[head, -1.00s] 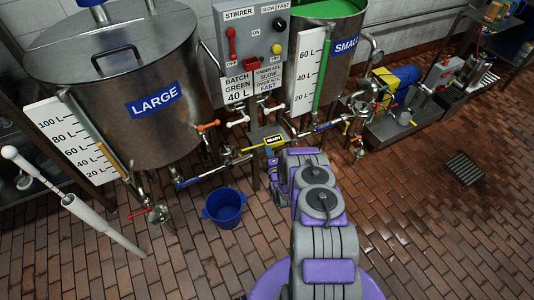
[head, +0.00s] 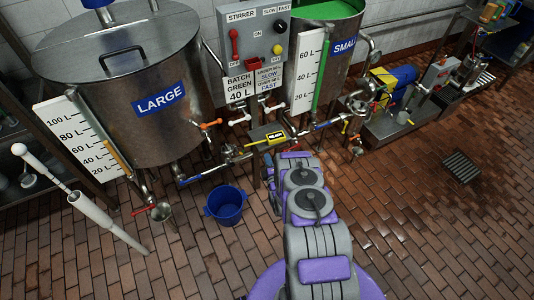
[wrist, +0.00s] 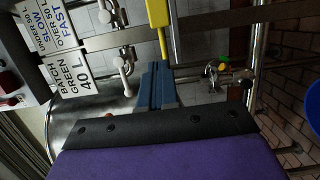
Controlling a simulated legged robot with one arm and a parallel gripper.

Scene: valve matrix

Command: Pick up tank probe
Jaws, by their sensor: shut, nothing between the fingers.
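A white rod with a round knob (head: 40,163), which looks like the tank probe, sits at the far left of the head view. Its lower part is inside a slanted white tube (head: 90,210) beside the large tank. My gripper (wrist: 155,88) shows in the wrist view with its blue-grey fingers shut and empty. It faces the pipework and a yellow bar (wrist: 158,15), well to the right of the rod. The rod is not in the wrist view.
The large steel tank (head: 125,115) stands between the rod and the stirrer box (head: 252,40). A blue bucket (head: 226,206) and a small steel cup (head: 163,212) are near its base. Valve pipes (head: 235,160) run low in front. The brick floor (head: 80,270) is open in front.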

